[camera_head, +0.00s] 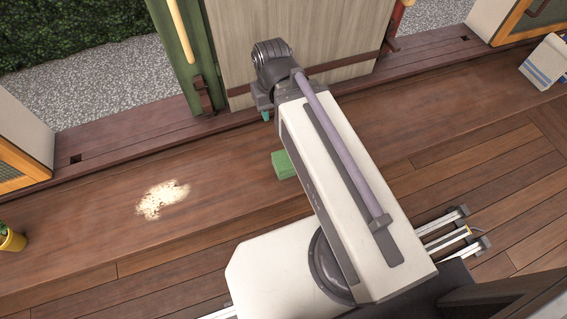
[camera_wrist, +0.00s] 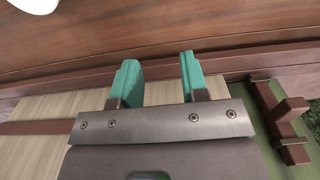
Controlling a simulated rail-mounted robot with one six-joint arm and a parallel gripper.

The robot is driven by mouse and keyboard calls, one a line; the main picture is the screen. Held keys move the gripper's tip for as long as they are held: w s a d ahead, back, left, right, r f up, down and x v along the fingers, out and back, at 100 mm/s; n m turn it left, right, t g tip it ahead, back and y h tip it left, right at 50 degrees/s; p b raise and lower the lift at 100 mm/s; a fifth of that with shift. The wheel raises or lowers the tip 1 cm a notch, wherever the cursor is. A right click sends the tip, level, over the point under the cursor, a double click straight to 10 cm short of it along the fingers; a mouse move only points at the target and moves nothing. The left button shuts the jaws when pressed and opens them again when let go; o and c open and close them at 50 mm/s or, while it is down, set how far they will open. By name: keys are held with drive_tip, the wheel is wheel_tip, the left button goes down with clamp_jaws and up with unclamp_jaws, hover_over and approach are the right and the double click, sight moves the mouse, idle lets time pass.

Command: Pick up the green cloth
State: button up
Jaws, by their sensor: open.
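The green cloth (camera_head: 284,165) lies on the brown wooden floor in the head view, partly hidden behind my arm. It looks like a small folded block. My gripper (camera_head: 267,115) is above it in the picture, near the sliding door, and apart from it. In the wrist view, my gripper (camera_wrist: 158,76) has its two teal fingers spread with nothing between them. The cloth cannot be made out in the wrist view.
A cream-coloured spill (camera_head: 162,198) is on the floor left of the cloth. A yellow pot (camera_head: 12,240) stands at the left edge. A wooden sliding door (camera_head: 320,40) and green post (camera_head: 192,60) stand behind my gripper. A white and blue item (camera_head: 545,62) is at the upper right.

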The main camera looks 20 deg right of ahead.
drive_tip(key=o, duration=1.1)
drive_tip(key=shift+c, duration=0.2)
